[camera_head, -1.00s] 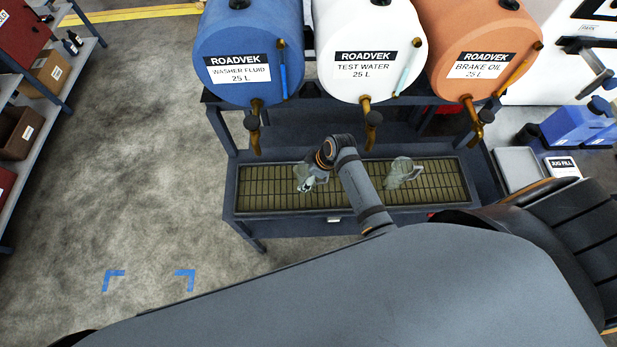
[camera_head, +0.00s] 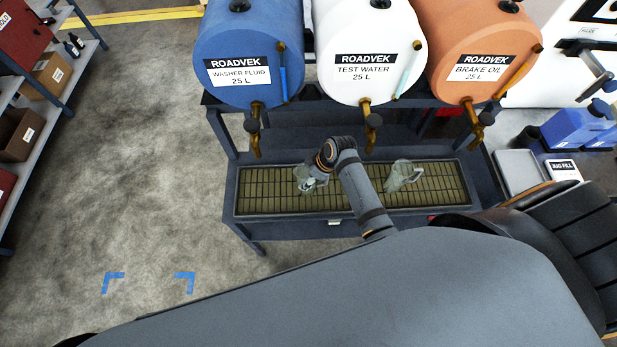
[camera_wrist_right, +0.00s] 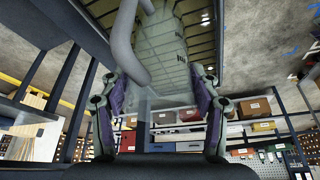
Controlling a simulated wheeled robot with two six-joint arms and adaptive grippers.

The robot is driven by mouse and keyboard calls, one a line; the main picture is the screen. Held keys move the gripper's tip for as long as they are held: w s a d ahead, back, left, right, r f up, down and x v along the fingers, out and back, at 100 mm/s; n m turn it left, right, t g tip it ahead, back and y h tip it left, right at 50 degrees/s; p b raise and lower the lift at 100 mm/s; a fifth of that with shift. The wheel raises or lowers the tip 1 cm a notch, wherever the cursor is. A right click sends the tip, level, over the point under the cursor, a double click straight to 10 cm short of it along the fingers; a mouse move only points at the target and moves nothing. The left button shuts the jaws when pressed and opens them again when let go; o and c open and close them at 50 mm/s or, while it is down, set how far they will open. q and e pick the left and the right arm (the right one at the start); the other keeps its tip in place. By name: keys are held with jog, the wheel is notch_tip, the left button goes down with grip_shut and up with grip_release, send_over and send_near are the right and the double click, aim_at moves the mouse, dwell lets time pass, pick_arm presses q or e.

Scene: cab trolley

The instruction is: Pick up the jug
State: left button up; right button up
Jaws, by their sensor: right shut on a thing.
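A clear, greenish jug (camera_head: 303,176) is at the left part of the drip tray, partly hidden by my right gripper (camera_head: 312,180). In the right wrist view the see-through jug (camera_wrist_right: 178,62), with its curved handle, is between the two purple-padded fingers of the right gripper (camera_wrist_right: 158,105), which is shut on it. I cannot tell whether its base touches the grating. A second clear jug (camera_head: 403,176) stands on the grating to the right of my arm. My left gripper is not in view.
The grated drip tray (camera_head: 240,207) is on a dark trolley below a blue drum (camera_head: 230,30), a white drum (camera_head: 345,25) and an orange drum (camera_head: 460,25). Their brass taps overhang the tray. A shelf (camera_head: 75,85) is at left; open floor lies between.

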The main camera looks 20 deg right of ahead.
jog(key=s+d+r+b, duration=0.2)
jog(key=s+d+r, duration=0.7)
jog(key=r, duration=0.3)
jog(key=shift+s+d+r, duration=0.4)
jog(key=shift+d, duration=0.15)
